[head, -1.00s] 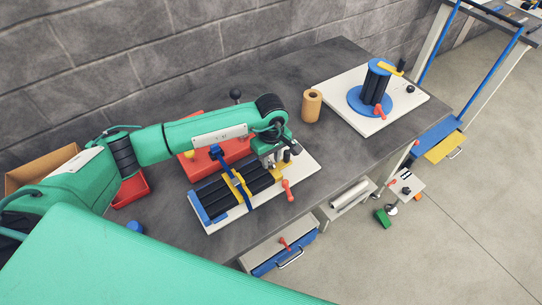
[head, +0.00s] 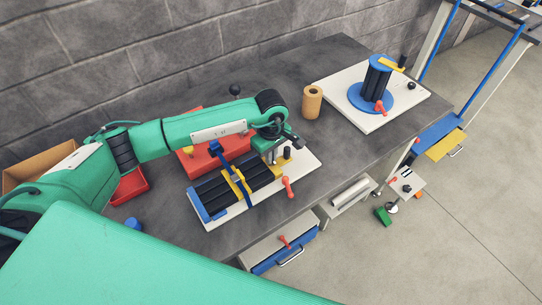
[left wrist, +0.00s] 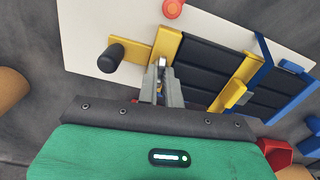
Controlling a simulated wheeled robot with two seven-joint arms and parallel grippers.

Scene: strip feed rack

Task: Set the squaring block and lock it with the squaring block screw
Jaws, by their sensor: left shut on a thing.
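A yellow block (head: 278,171), which looks like the squaring block, sits at the right end of black strips (head: 222,194) on a white board (head: 303,160). It shows in the left wrist view as a yellow bar (left wrist: 168,42) with a side tab bearing a black knob (left wrist: 111,57). A red handle (head: 287,182), possibly the squaring block screw, stands at the board's front edge; its red end (left wrist: 172,8) shows in the left wrist view. My left gripper (head: 271,157) is shut at the yellow block; its fingers (left wrist: 162,78) partly hide the contact. My right gripper is out of view.
A blue bar (head: 221,158) and yellow clamp (head: 236,183) cross the strips. A red tray (head: 230,150) lies behind the board. A tan roll (head: 312,102) and another white board (head: 345,90) with a blue reel stand on the right.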

